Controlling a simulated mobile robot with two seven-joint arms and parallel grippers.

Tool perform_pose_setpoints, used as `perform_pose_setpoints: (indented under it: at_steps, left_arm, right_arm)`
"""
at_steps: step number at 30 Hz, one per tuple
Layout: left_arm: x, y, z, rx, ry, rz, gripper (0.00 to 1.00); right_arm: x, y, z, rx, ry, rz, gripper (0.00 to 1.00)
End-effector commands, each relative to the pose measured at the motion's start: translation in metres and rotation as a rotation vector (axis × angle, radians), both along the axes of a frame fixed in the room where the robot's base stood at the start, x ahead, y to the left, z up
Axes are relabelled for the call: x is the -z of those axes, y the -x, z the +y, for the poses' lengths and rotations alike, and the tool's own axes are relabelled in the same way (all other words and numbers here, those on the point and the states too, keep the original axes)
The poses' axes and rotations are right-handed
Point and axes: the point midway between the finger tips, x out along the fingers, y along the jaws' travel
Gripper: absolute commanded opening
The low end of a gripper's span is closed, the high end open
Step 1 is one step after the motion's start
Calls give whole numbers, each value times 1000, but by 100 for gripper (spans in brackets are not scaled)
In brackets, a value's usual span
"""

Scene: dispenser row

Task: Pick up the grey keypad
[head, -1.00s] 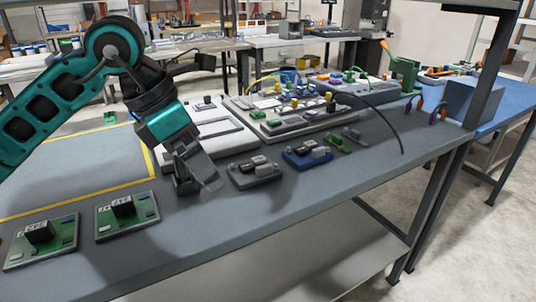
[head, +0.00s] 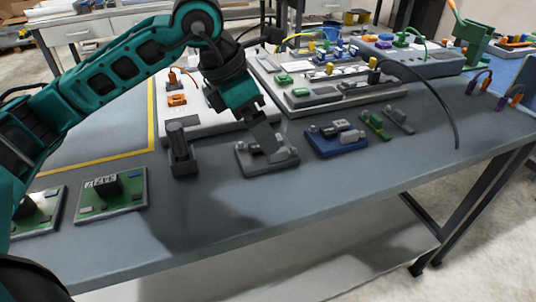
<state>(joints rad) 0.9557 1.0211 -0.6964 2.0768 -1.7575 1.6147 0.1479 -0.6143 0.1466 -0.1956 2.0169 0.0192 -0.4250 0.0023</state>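A grey module on a flat base, likely the grey keypad (head: 247,162), lies on the grey bench near the middle of the head view. My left gripper (head: 268,146) points down at it, with its fingertips over or against the raised parts on its top. The fingers hide part of the module, and I cannot tell whether they are apart or closed, or whether they touch it. The module appears to rest on the bench. My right gripper is not in view.
A dark upright block (head: 182,150) stands just left of the module, and a blue module (head: 336,140) lies to the right. A green circuit board (head: 112,194) lies further left. A grey panel (head: 335,94) is behind. The bench front (head: 330,185) is clear.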

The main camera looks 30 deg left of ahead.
Motion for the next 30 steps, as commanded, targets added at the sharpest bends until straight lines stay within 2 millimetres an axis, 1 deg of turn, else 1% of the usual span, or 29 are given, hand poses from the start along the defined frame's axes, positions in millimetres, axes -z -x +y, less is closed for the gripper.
perform_pose_setpoints:
  at_steps: [5,12,15,23,26,30]
  left_arm:
    - [12,-3,-3,0,0,1,100]
    - [46,-13,-8,2,2,2,100]
    - [54,-16,-10,1,1,1,100]
    - [57,-18,-11,0,1,-1,100]
    - [57,-18,-11,0,1,-1,92]
    - [56,-17,-10,0,1,-1,79]
  right_arm:
    - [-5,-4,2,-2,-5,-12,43]
    - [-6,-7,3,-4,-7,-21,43]
    - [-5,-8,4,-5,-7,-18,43]
    - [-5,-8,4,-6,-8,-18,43]
    - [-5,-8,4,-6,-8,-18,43]
    - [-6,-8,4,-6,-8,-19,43]
